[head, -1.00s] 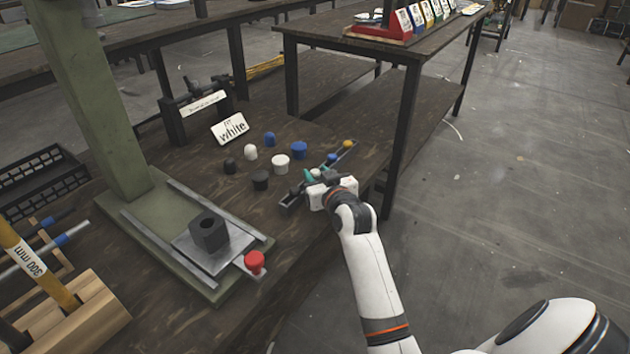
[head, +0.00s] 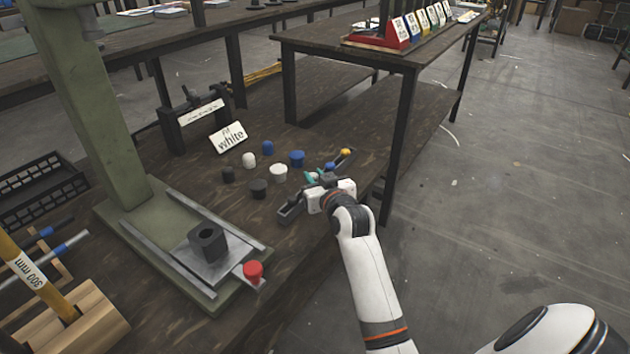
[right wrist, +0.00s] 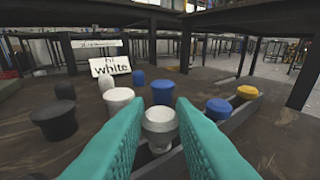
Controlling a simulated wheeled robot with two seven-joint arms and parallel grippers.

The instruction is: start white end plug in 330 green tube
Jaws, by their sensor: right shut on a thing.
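My right gripper (head: 312,178) is at the narrow dark tray near the table's right edge. In the right wrist view its teal fingers (right wrist: 160,130) are shut on a pale white-grey plug (right wrist: 160,118), which is at the tray; I cannot tell whether it is lifted. A small white plug (head: 249,160) and a wider white plug (head: 278,171) stand loose on the table, left of the gripper. A card reading "white" (head: 228,137) stands behind them. I see no green tube; a yellow tube marked 300 mm (head: 30,275) leans at the lower left. My left gripper is out of view.
The tray (head: 290,211) also holds a blue plug (right wrist: 219,108) and a yellow plug (head: 346,152). Black plugs (head: 258,188) and blue plugs (head: 297,158) stand nearby. A green press (head: 110,150) with a black block (head: 208,243) and red knob (head: 253,270) stands left. A wooden rack (head: 95,325) is lower left.

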